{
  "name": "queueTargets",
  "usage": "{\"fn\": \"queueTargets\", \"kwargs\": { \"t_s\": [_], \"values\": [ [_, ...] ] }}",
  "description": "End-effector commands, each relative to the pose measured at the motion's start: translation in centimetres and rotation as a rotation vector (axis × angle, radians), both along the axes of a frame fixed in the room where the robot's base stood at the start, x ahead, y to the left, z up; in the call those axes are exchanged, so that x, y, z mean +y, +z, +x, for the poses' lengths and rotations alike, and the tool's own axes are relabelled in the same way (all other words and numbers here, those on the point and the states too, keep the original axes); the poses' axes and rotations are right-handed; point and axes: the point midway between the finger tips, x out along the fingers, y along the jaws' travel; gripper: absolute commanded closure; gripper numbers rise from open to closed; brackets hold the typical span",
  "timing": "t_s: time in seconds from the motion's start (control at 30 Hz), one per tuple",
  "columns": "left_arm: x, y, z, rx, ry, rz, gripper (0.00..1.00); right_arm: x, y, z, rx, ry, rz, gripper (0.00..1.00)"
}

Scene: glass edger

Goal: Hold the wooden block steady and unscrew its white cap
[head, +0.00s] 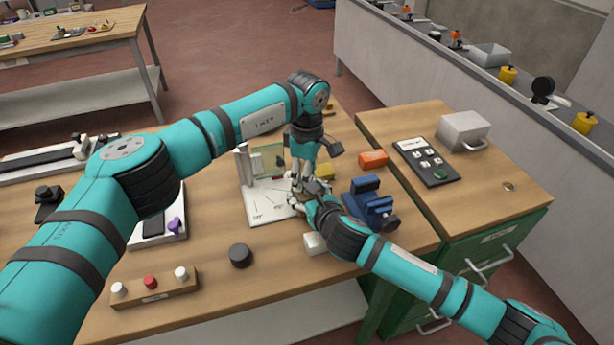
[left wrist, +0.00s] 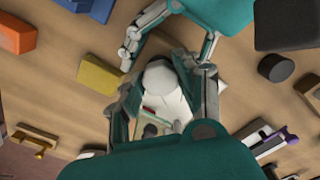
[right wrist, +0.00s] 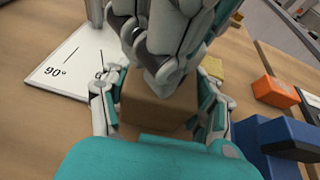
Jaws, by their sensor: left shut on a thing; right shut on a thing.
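The wooden block (right wrist: 158,108) is a brown box in the right wrist view. My right gripper (right wrist: 160,100) is shut on it, with a finger along either side. My left gripper (head: 299,184) comes down from above onto the top of the block, and its fingers are closed there. In the left wrist view the round white cap (left wrist: 160,76) sits between the left fingers. In the right wrist view the left fingers hide the cap. In the head view both grippers meet at the white board's right edge and largely hide block and cap.
A white angle-marked board (head: 265,207) lies beside the grippers. A blue vise-like fixture (head: 370,205), an orange block (head: 373,159) and a yellow block (head: 324,171) stand close on the right. A black puck (head: 240,255) and a wooden strip with knobs (head: 155,288) are nearer the front.

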Motion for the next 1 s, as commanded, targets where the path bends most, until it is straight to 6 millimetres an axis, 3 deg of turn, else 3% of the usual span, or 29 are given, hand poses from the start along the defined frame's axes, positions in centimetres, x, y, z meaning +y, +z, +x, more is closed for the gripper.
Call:
{"fn": "queueTargets", "kwargs": {
  "t_s": [1.0],
  "values": [
    [0.06, 0.17, 0.09, 0.001, 2.583, -0.002, 1.00, 0.00, -0.03, -0.03, 0.001, 0.000, -0.001, 1.00]
  ]
}}
